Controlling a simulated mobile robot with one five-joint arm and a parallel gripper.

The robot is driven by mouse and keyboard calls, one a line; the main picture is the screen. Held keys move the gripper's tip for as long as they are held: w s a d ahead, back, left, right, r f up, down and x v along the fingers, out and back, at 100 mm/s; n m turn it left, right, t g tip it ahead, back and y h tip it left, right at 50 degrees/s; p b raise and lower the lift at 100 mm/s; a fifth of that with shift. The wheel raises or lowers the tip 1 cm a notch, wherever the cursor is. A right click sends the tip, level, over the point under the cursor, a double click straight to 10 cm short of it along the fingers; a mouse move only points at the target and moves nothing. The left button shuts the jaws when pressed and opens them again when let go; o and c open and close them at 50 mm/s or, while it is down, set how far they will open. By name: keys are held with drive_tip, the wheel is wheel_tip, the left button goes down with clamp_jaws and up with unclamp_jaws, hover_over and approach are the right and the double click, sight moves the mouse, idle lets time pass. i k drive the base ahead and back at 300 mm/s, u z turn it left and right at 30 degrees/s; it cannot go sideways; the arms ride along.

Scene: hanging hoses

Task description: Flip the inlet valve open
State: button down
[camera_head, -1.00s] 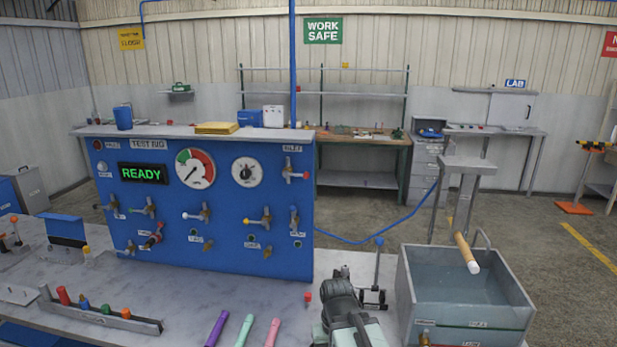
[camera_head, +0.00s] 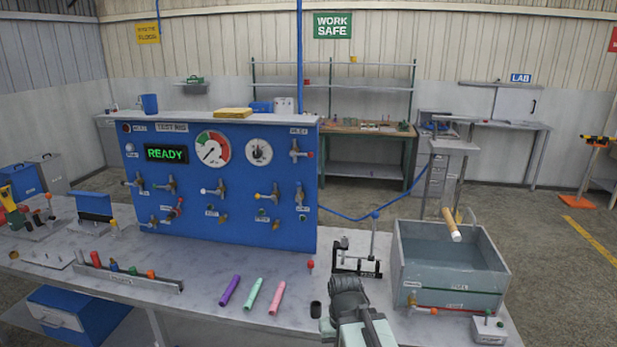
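The blue test rig panel (camera_head: 225,236) stands on the table left of centre. The inlet valve (camera_head: 296,150) is at its top right, under a small label (camera_head: 299,131). Its lever has a red tip (camera_head: 310,155) and points right, roughly level. The lever is small, so its exact angle is hard to read. My arm reaches up from the bottom edge, right of the panel. Its dark ribbed end (camera_head: 348,296) is well below and right of the valve, apart from it. The gripper's fingers cannot be made out, and nothing shows held.
A small black stand (camera_head: 357,265) with a blue-topped post is just beyond my arm. A grey water tank (camera_head: 452,292) is to the right. Purple, green and pink tubes (camera_head: 253,294) lie on the bare table front. Other valves (camera_head: 213,190) crowd the panel below.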

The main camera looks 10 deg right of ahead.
sight(293, 153)
drive_tip(key=k, duration=0.8)
drive_tip(key=u, duration=0.45)
drive_tip(key=i, duration=1.05)
drive_tip(key=u, duration=1.2)
drive_tip(key=i, duration=1.9)
drive_tip(key=z, duration=0.05)
